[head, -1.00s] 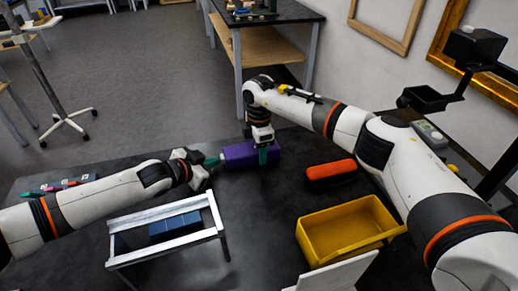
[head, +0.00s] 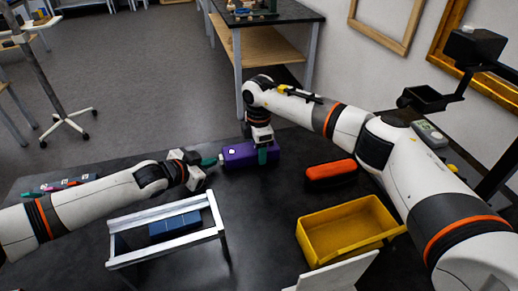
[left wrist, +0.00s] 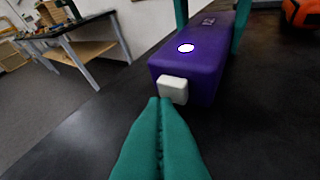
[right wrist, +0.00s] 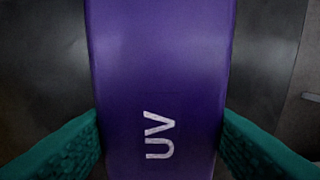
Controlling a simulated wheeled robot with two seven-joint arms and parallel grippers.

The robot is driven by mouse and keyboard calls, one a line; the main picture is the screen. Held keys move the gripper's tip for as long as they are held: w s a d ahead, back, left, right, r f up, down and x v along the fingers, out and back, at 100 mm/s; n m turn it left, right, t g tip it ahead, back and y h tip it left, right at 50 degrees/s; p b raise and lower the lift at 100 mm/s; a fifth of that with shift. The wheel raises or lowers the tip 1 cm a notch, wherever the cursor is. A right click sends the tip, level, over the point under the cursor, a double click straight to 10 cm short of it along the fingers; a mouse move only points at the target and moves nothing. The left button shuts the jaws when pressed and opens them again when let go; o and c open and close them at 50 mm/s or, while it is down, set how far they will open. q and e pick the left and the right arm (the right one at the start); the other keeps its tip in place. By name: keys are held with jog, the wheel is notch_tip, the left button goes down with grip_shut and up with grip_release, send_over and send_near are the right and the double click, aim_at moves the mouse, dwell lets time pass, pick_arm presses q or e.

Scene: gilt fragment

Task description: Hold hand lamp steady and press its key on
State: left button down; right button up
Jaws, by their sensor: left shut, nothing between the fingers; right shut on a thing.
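The hand lamp (head: 236,155) is a purple box lying on the dark table, marked "UV" in the right wrist view (right wrist: 160,60). Its key (left wrist: 173,90) is a cream block on the end face towards my left gripper. A round spot (left wrist: 186,48) on the lamp's top glows white. My right gripper (head: 263,154) is shut across the lamp's body, one teal finger on each side. My left gripper (head: 216,161) is shut and empty, its fingertips (left wrist: 160,101) just in front of the key; a small gap seems to show.
An orange-and-black case (head: 331,170) lies right of the lamp. A yellow bin (head: 345,232) and a white-framed rack (head: 213,211) with a blue block (head: 174,224) stand nearer. Small coloured items (head: 55,186) lie at the left edge. Bare table surrounds the lamp.

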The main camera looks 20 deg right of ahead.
pick_arm(q)
jog(key=shift+a, duration=3)
pick_arm(e)
jog(key=o, duration=1.3)
